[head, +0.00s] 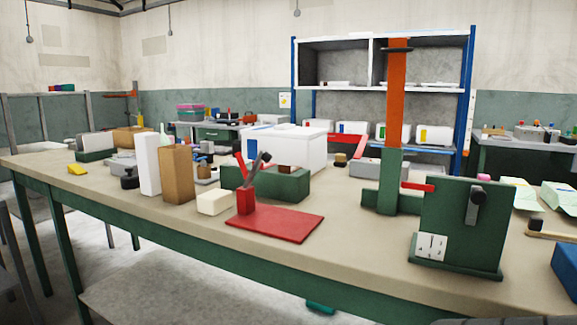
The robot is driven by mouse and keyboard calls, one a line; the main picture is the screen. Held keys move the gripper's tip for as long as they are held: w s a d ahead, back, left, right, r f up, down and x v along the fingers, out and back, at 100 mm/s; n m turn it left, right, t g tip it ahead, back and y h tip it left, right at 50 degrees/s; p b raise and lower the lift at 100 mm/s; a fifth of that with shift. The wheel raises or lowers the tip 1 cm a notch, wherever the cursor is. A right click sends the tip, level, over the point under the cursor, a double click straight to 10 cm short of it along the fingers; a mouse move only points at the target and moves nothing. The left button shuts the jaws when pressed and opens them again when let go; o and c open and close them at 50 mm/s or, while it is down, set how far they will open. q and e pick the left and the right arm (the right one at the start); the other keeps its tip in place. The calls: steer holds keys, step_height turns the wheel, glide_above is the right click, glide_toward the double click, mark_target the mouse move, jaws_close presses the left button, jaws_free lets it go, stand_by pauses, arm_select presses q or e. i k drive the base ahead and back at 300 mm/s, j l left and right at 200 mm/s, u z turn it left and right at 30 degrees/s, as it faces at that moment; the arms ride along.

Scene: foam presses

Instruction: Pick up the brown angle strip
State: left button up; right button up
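The brown angle strip (177,175) appears to be the tall brown piece standing upright on the workbench, left of centre. A similar tall white piece (148,164) stands upright just left of it. A small cream block (214,202) lies to its right, nearer the front edge. Whether the brown piece has an angled section cannot be told from this side. Neither of my grippers shows in the head view.
The long workbench (170,224) has a red press (275,223) right of the cream block and a tall green and orange press (396,110) further right. A green panel with a lever (460,225) stands at the right front. The front strip of bench left of the brown piece is fairly clear.

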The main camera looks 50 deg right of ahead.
mark_target(288, 168)
steer(key=i+z, duration=0.2)
steer(key=z, duration=0.2)
steer(key=i+z, duration=0.2)
steer(key=z, duration=0.15)
steer(key=i+j+z, duration=0.1)
steer(key=z, duration=0.3)
steer(key=i+j+z, duration=0.15)
steer(key=z, duration=0.25)
steer(key=i+j, duration=0.05)
steer(key=i, duration=0.05)
